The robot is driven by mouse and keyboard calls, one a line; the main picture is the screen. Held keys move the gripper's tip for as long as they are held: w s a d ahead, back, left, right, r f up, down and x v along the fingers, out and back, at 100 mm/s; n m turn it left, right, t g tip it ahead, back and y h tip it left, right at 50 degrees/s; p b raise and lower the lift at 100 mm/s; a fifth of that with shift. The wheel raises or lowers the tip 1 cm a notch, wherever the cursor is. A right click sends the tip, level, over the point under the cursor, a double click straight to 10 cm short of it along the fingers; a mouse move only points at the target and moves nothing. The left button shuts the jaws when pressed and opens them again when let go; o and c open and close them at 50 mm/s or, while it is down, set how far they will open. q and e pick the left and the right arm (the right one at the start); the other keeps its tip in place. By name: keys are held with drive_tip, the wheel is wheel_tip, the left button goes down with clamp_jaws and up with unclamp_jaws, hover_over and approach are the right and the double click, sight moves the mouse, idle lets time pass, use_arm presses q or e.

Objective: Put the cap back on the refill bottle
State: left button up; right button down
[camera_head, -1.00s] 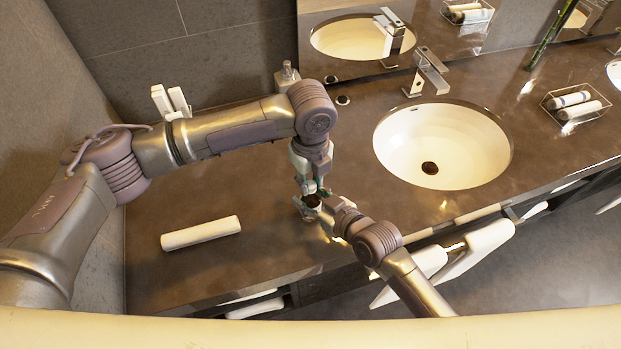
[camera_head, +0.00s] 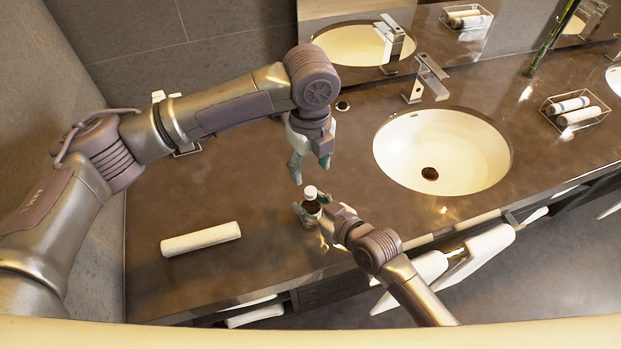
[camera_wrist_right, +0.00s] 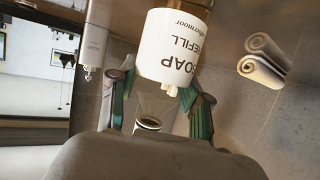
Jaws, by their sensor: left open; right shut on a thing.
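The refill bottle (camera_head: 313,208), dark with a white label, stands at the counter's front part, left of the sink. A white cap (camera_head: 310,191) sits on its top; I cannot tell how firmly it is seated. My right gripper (camera_head: 322,219) is shut on the bottle from the front right. In the right wrist view the label (camera_wrist_right: 173,45) with "SOAP REFILL" shows between the fingers, and the cap is not clear there. My left gripper (camera_head: 310,170) is open and empty above the cap, apart from it.
A white rolled towel (camera_head: 200,239) lies on the counter at left. The sink (camera_head: 400,150) and tap (camera_head: 428,78) are to the right. A wire basket (camera_head: 578,118) holds rolled towels at far right. A towel holder stands partly behind my left arm.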

use_arm(q)
drive_tip(key=shift+r, duration=2.4)
use_arm(e)
drive_tip(key=shift+c, duration=2.1)
unclamp_jaws()
drive_tip(key=shift+d, duration=0.1)
drive_tip(key=v, duration=1.2)
